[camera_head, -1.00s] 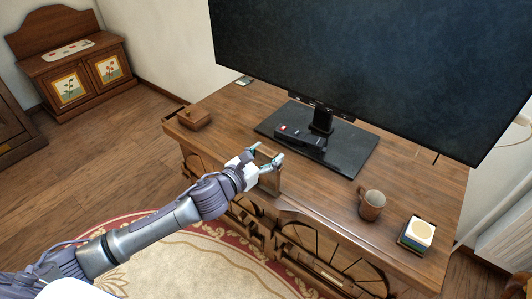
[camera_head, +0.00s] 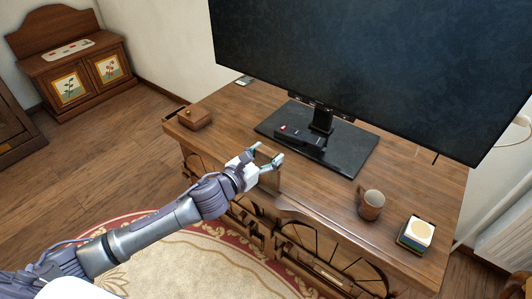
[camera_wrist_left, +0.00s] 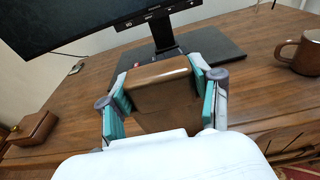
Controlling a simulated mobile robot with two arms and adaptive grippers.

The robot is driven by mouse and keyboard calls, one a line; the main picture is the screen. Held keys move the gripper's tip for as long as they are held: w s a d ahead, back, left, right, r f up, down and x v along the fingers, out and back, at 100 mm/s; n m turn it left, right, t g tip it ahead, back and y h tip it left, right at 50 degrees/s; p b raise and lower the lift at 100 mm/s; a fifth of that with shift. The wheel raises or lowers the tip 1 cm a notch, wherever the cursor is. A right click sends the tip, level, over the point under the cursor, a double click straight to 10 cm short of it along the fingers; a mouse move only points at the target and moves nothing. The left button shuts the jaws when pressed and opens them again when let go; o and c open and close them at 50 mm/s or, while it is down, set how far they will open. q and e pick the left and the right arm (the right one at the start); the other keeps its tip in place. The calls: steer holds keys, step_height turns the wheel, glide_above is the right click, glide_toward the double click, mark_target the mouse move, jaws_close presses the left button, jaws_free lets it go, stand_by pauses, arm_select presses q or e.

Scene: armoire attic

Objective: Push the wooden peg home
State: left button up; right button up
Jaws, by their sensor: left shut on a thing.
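My left gripper (camera_head: 267,157) is at the front edge of the wooden cabinet top (camera_head: 225,118). It is shut on a brown wooden piece that I take to be the wooden peg (camera_head: 269,180). In the left wrist view the piece (camera_wrist_left: 160,88) is broad and block-like, with a rounded upper edge, and sits between the two teal-padded fingers. Its lower part is hidden by the gripper, so I cannot tell how it meets the cabinet. My right gripper is not in view.
A large monitor (camera_head: 370,65) on a black base (camera_head: 345,160) stands behind the gripper, with a dark remote-like object (camera_head: 300,138) on the base. A small wooden box (camera_head: 195,117) is to the left. A brown mug (camera_head: 371,204) and a stack of coasters (camera_head: 417,234) are to the right.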

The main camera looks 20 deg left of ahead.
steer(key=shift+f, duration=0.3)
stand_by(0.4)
arm_select(q)
steer(key=shift+f, duration=0.2)
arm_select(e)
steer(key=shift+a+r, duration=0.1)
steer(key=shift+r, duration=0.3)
arm_select(q)
steer(key=shift+f, duration=0.1)
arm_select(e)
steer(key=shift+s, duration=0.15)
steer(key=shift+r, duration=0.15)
arm_select(q)
steer(key=shift+f+b, duration=0.5)
steer(key=shift+b, duration=0.05)
steer(key=shift+f, duration=0.1)
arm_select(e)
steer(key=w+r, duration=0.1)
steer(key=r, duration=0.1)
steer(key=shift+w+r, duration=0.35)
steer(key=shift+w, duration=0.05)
arm_select(q)
steer(key=shift+f, duration=0.3)
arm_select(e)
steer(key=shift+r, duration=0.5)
